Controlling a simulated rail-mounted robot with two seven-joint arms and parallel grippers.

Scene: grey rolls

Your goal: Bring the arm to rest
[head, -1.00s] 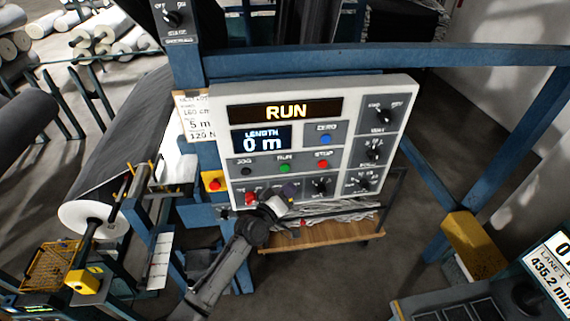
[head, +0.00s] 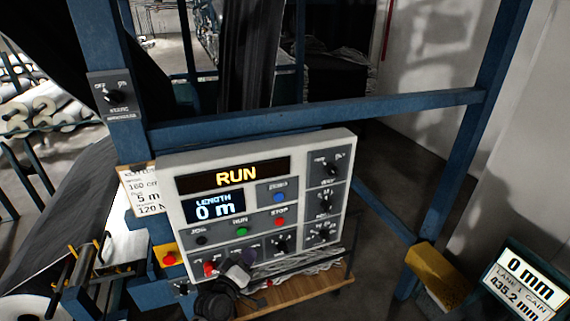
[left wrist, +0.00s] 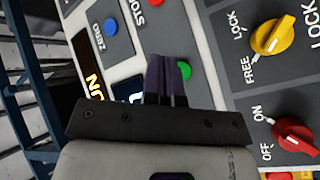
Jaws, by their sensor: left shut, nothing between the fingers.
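My left gripper (head: 249,256) is in front of the lower part of the white control panel (head: 346,160) in the head view, its dark fingers just below the green RUN button (head: 241,231). In the left wrist view, the two fingers (left wrist: 167,72) are together, with nothing between them, and partly overlap the green button (left wrist: 185,69). I cannot tell whether they touch the panel. The panel display (head: 235,177) reads RUN, and the length display (head: 215,208) reads 0 m. My right gripper is in neither view.
The left wrist view shows a yellow LOCK/FREE knob (left wrist: 270,37) and a red ON/OFF knob (left wrist: 296,136) near the gripper. A blue frame beam (head: 400,104) runs above the panel. A wooden shelf (head: 300,289) is below it. A yellow block (head: 434,268) stands at right.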

